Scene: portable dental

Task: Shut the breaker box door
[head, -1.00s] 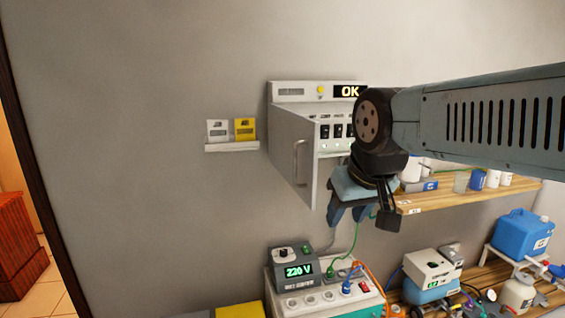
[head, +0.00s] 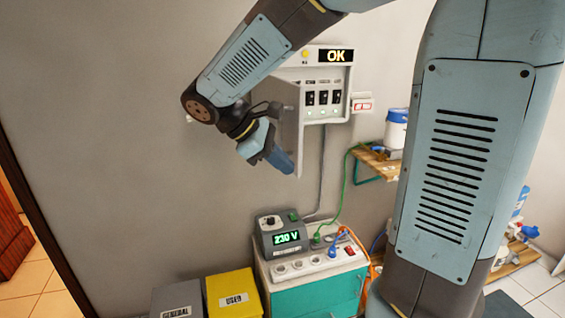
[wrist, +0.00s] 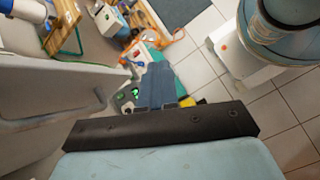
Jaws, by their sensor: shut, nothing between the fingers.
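The grey breaker box (head: 324,98) hangs on the wall, with a lit OK display (head: 336,56) on top and a row of dark switches showing. Its door (head: 301,125) stands open, swung out from the left side and seen nearly edge-on. My forearm and gripper hide part of it. My gripper (head: 284,165) is shut and empty, pointing down just left of the door; I cannot tell whether it touches. In the wrist view the shut fingers (wrist: 157,85) point down, and a large grey panel at the left, likely the door (wrist: 45,105), is close beside them.
Below are a 230 V unit (head: 283,237), a teal cabinet with a socket strip (head: 318,262), and grey and yellow bins (head: 232,296). A wooden shelf (head: 379,162) is right of the box. The wall at left is bare.

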